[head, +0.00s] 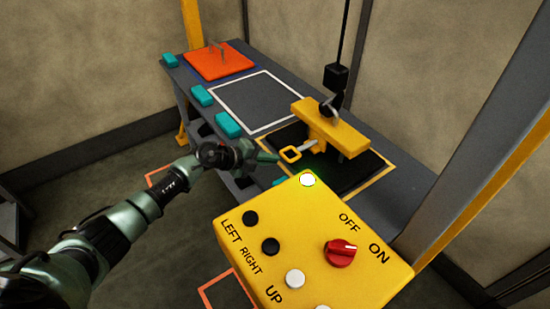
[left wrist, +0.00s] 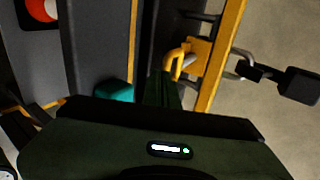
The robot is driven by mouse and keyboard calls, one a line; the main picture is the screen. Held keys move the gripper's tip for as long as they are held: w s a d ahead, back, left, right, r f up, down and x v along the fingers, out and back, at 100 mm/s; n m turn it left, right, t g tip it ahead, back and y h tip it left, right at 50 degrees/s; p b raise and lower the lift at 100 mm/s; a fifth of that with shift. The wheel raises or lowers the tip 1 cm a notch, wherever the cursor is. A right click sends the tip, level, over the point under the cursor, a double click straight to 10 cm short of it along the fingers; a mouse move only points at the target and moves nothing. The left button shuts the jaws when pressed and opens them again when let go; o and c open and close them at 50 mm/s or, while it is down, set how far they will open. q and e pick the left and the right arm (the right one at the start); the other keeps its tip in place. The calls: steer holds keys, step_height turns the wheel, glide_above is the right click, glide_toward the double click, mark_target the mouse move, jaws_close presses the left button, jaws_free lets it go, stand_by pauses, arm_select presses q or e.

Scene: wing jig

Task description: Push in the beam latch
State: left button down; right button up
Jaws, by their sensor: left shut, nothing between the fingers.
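The yellow beam (head: 340,135) sits over a black pad (head: 345,172) on the bench. The beam latch (head: 290,155) is a yellow ring handle on a grey rod, sticking out of the beam's near left side. My left gripper (head: 268,157) is shut and empty, its tip just left of the ring. In the left wrist view the fingertips (left wrist: 163,85) are close to the ring (left wrist: 178,62), and the beam (left wrist: 222,55) runs beyond it. I cannot tell whether fingers and ring touch. My right gripper is not in view.
A yellow control box (head: 300,235) with a lit green lamp and red knob (head: 341,253) stands in front. A black hoist block (head: 336,75) hangs by the beam. An orange plate (head: 219,63) and teal blocks (head: 228,125) lie on the bench. A white-outlined square (head: 265,98) is empty.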

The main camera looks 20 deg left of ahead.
mark_target(295, 150)
arm_select(q)
steer(key=shift+w+d+f, duration=0.2)
steer(key=shift+w+d, duration=0.35)
steer(key=shift+w, duration=0.1)
steer(key=w+d, duration=0.1)
steer(key=w, duration=0.1)
steer(key=w+d+b, duration=0.1)
steer(key=w+d, duration=0.1)
steer(key=w+d+b, duration=0.1)
steer(key=w+d, duration=0.1)
steer(key=shift+w+f, duration=0.1)
steer(key=shift+f, duration=0.05)
steer(key=shift+r, duration=0.35)
